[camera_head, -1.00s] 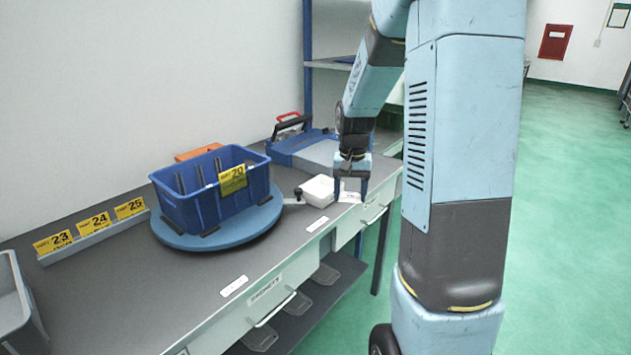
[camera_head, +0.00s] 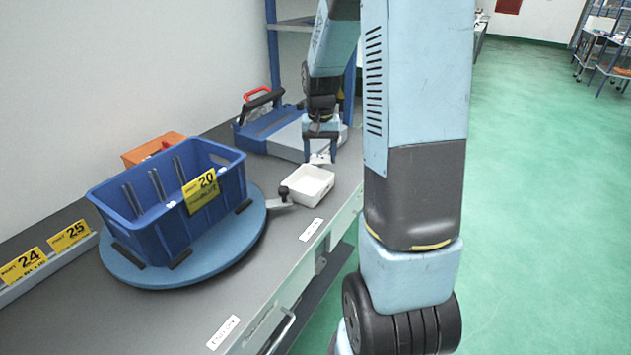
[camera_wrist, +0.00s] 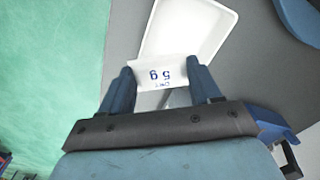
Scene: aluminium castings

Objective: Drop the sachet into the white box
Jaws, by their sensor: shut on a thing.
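The sachet (camera_wrist: 157,76) is a small white packet with blue print, reading "5 g" upside down in the wrist view. My gripper (camera_wrist: 160,80) is shut on it, one finger at each side edge. In the head view my gripper (camera_head: 320,156) hangs fingers down, with the sachet (camera_head: 319,158) showing small and pale between the fingers. The white box (camera_head: 311,184) is a shallow open tray on the grey bench, just in front of my gripper. In the wrist view the white box (camera_wrist: 205,25) lies beyond the sachet, which overlaps its near edge; I see nothing inside it.
A black-knobbed metal tool (camera_head: 283,196) lies beside the box. A blue crate (camera_head: 150,215) marked 20 stands on a round blue turntable (camera_head: 250,235) to the left. A blue-and-grey device (camera_head: 270,130) stands behind. The bench's front edge is close on the right.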

